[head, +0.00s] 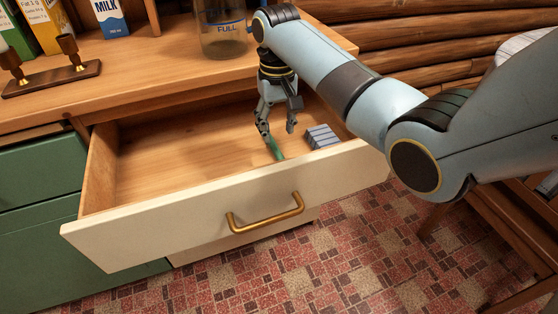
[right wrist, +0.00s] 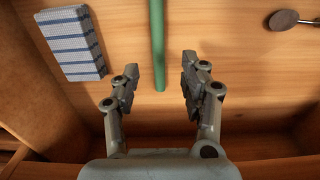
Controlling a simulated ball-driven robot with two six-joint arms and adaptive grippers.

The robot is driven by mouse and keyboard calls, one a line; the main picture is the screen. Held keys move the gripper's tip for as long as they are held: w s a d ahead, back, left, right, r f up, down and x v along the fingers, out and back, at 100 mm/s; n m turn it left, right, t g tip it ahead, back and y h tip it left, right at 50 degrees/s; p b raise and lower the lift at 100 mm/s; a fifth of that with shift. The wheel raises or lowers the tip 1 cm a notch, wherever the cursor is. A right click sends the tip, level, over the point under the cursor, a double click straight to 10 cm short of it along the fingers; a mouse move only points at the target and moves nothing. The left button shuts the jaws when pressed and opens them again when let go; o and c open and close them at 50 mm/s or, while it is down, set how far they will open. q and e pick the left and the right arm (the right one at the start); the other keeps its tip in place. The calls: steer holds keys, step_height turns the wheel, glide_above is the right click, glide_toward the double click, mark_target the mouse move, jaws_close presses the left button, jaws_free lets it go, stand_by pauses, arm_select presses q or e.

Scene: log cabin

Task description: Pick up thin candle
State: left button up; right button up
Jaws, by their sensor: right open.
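The thin candle (head: 274,148) is a slim green stick lying in the open drawer (head: 150,212). It also shows in the right wrist view (right wrist: 157,45), upright in the picture and running off the top edge. My right gripper (head: 278,130) reaches down into the drawer above the candle. Its fingers are apart, and in the right wrist view the gripper (right wrist: 160,78) has the candle's near end between and just beyond its fingertips. Nothing is held. The candle's far part is hidden in both views. My left gripper is not in view.
A metal spoon-like thing (right wrist: 283,19) lies on the other side in the right wrist view. A glass jar (head: 222,35), a milk carton (head: 109,15) and a candle holder (head: 52,78) stand on the counter.

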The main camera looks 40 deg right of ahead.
mark_target(279, 154)
step_height(279, 154, down, 2)
steer(key=shift+f, duration=0.1)
steer(key=f, duration=0.1)
steer(key=f+b, duration=0.1)
steer(key=f, duration=0.1)
steer(key=f+b, duration=0.1)
steer(key=f, duration=0.1)
steer(key=shift+s+f, duration=0.2)
steer(key=shift+s, duration=0.1)
steer(key=shift+r, duration=0.1)
jaws_close()
